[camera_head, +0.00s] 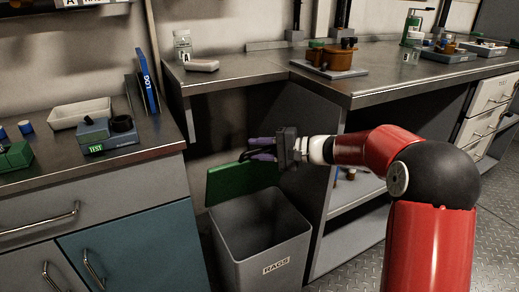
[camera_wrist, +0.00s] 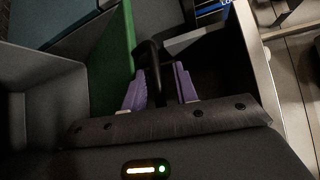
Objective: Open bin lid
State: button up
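The grey bin (camera_head: 245,255) stands on the floor in the gap below the counter, with a "RAGS" label on its front. Its green lid (camera_head: 232,182) stands raised, near upright, at the back of the bin, so the bin's mouth is uncovered. My gripper (camera_head: 257,149) is beside the upper right of the lid, with purple fingers pointing left. In the wrist view, the dark curved handle (camera_wrist: 153,62) lies between the two separated fingers (camera_wrist: 160,82). The right finger stands clear of it; contact on the left is unclear. The lid (camera_wrist: 112,60) and bin wall (camera_wrist: 45,95) show at left.
A grey and teal cabinet (camera_head: 125,245) stands left of the bin. A shelf unit (camera_head: 335,225) stands close on its right. The steel counter (camera_head: 235,72) overhangs behind, bearing a brown device (camera_head: 335,58). Metal floor is free at the lower right.

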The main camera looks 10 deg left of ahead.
jog(key=shift+d+f, duration=0.15)
jog(key=v, duration=0.7)
jog(key=shift+d+r+b, duration=0.2)
jog(key=shift+d+b, duration=0.05)
jog(key=shift+b, duration=0.2)
